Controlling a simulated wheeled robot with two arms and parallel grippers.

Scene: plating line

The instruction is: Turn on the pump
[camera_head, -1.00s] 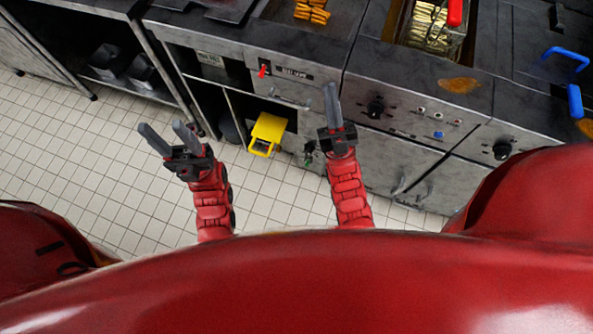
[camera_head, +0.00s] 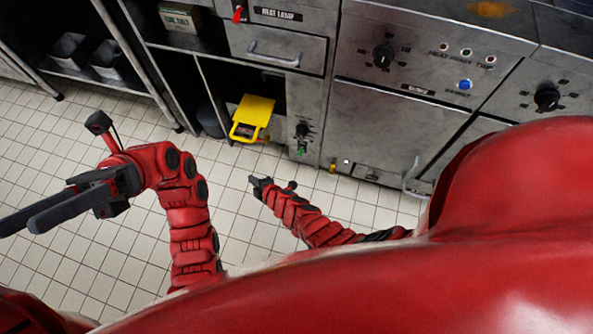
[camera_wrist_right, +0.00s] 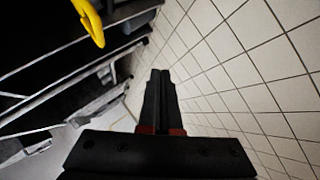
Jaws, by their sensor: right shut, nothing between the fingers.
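No part is readably labelled as the pump. A small black control (camera_head: 302,130) with a green piece (camera_head: 302,149) below it sits on the narrow panel right of the open bay. A yellow handled part (camera_head: 252,117) sticks out of that bay; its handle shows at the top left of the right wrist view (camera_wrist_right: 92,22). My right gripper (camera_head: 260,186) is low over the floor, below and apart from the yellow part, shut and empty. In the right wrist view its fingers (camera_wrist_right: 158,85) lie together. My left gripper (camera_head: 40,210) is at the far left, fingers apart, empty, partly cut off.
A red switch (camera_head: 238,13) sits by the heat lamp label above a drawer (camera_head: 275,53). To the right are a black knob (camera_head: 383,56), a blue button (camera_head: 464,85) and another knob (camera_head: 547,98). Shelving stands at left. The tiled floor (camera_head: 130,235) is clear.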

